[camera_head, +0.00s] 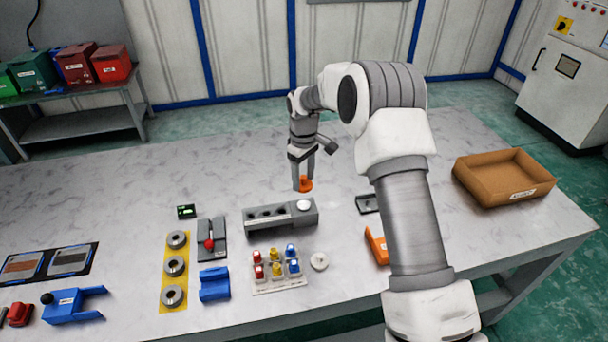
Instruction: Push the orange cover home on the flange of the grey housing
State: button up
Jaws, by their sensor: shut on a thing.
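The orange cover (305,185) is a small round orange piece at the tips of my gripper (303,182), behind the middle of the table. My gripper points down and is shut on it. The cover is low, at or close to the table top; I cannot tell whether it touches anything below. A grey block (280,217) with several round openings and a white round piece on its right end lies in front of the gripper. I cannot tell whether this block is the grey housing. No flange can be made out under the cover.
A yellow strip with several grey rings (175,267), a blue block (214,284) and a tray of coloured pieces (278,271) lie in front. An orange bracket (377,246) is partly behind my arm. A brown bin (503,180) stands right. The table's back left is clear.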

aim_at(304, 204)
jog(key=shift+f+b, duration=1.95)
jog(key=shift+f, duration=1.55)
jog(key=shift+f+b, duration=0.65)
jog(key=shift+b, duration=0.2)
dwell(2.0)
jog(key=o, duration=1.4)
jog(key=shift+c, duration=0.2)
jog(key=shift+r, duration=0.1)
jog(key=shift+r+p, duration=2)
jog(key=shift+r, duration=1.4)
